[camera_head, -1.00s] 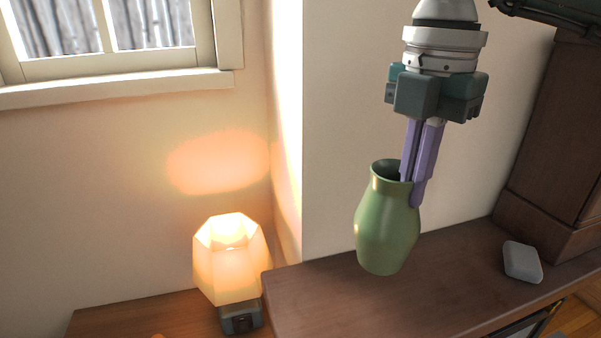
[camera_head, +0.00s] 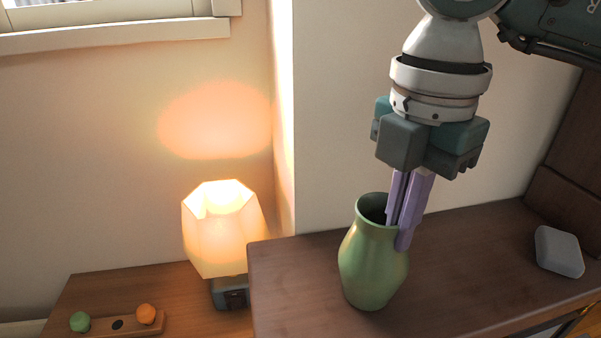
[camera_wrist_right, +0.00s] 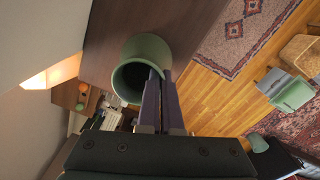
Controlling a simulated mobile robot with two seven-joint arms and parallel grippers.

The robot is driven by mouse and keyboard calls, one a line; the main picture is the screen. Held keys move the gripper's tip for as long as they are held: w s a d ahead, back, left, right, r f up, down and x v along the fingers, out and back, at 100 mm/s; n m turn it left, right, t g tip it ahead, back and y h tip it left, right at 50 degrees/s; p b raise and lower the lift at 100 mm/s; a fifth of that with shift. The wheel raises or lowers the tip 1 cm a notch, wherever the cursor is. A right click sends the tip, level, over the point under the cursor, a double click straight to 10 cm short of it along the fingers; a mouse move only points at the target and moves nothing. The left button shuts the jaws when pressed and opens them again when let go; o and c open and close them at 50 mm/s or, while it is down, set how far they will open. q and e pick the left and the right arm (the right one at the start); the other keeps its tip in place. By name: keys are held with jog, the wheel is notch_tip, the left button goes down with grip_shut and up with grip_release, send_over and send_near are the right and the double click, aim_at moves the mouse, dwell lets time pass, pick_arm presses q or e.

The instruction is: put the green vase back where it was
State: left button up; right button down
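The green vase (camera_head: 372,267) is upright at the brown cabinet top (camera_head: 460,262), near its left end. Its base looks on or just above the wood; I cannot tell which. My right gripper (camera_head: 401,240) points down, with its purple fingers closed around the right side of the vase's rim, one inside and one outside. In the right wrist view, the vase's round mouth (camera_wrist_right: 142,50) is at the fingertips (camera_wrist_right: 161,75), and part of the rim is hidden by them. My left gripper is not in view.
A lit lamp (camera_head: 222,229) stands on a lower wooden table at the left. A small board (camera_head: 98,327) with a green and an orange ball lies there too. A pale rounded block (camera_head: 558,251) sits on the cabinet's right. The wood between vase and block is clear.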

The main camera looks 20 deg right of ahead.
jog(key=c, duration=1.1)
grip_release()
jog(key=shift+f, duration=0.1)
jog(key=shift+r, duration=0.7)
notch_tip(320, 180, up, 6)
jog(key=shift+f+b, duration=0.15)
jog(key=shift+b, duration=0.95)
jog(key=shift+s+r+p, duration=0.1)
jog(key=shift+r+p, duration=0.3)
jog(key=shift+r, duration=2.25)
